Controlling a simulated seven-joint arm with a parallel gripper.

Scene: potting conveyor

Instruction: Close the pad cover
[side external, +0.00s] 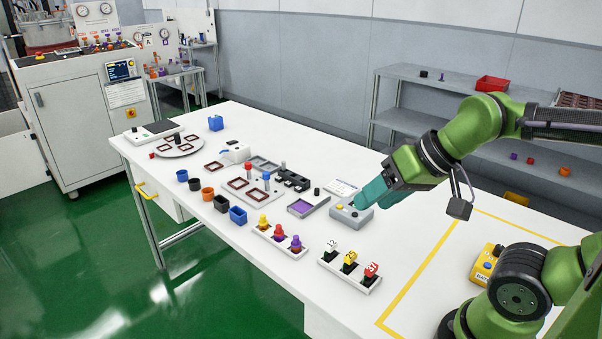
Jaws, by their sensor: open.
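A purple pad (301,207) lies uncovered in a shallow grey tray near the middle of the white table. A light grey plate with a black knob (317,191) sits at the tray's far right end; it looks like the pad cover, slid back off the purple. My gripper (358,206) has teal fingers and points down-left at a grey box (351,216) with a yellow and a green button, right of the tray. The fingers overlap part of the box, and I cannot tell whether they touch it. I see nothing held. My gripper is apart from the knob.
A white labelled card (341,187) lies behind the grey box. Holders with coloured plugs (280,238) and numbered pieces (349,268) stand in front.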

